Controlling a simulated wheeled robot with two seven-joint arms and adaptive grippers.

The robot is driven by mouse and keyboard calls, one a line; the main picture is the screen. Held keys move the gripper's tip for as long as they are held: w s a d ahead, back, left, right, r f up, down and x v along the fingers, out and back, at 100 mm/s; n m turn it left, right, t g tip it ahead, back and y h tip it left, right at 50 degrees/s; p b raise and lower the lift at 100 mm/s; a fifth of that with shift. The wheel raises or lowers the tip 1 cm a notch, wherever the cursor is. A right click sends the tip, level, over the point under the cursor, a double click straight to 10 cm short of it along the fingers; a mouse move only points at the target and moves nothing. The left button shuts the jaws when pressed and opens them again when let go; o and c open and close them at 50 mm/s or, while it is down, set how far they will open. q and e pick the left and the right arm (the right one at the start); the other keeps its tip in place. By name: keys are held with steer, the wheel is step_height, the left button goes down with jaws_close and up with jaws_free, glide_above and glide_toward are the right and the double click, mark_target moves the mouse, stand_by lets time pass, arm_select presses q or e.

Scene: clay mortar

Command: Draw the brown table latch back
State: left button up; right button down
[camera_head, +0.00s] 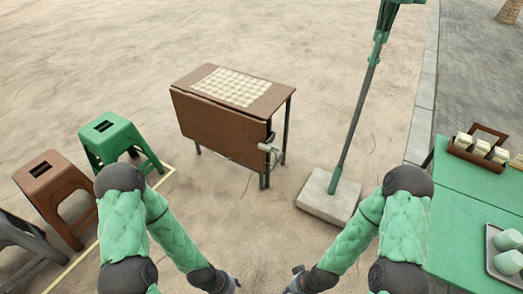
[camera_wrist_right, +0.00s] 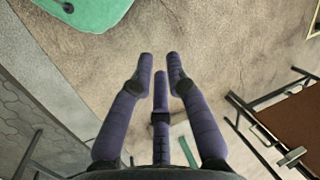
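The brown table (camera_head: 218,127) with a folded-down front leaf stands on the sandy ground, mid-picture in the head view. A pale grey latch (camera_head: 270,148) sits at the right end of its front edge. In the right wrist view, part of a brown panel with dark metal legs (camera_wrist_right: 296,112) shows at the right edge, with a small grey piece (camera_wrist_right: 292,156) beside it. My right gripper (camera_head: 294,279) is low in the head view, well short of the table. Its fingers (camera_wrist_right: 159,62) are spread and empty. My left gripper (camera_head: 230,286) is at the bottom edge, partly cut off.
Green (camera_head: 118,137) and brown (camera_head: 52,190) stools stand left. A green table (camera_head: 462,215) with trays is right. Ground before the brown table is clear.

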step_height(320, 180, up, 8)
steer(key=p, duration=0.7)
steer(key=shift+p, duration=0.4)
steer(key=shift+f, duration=0.1)
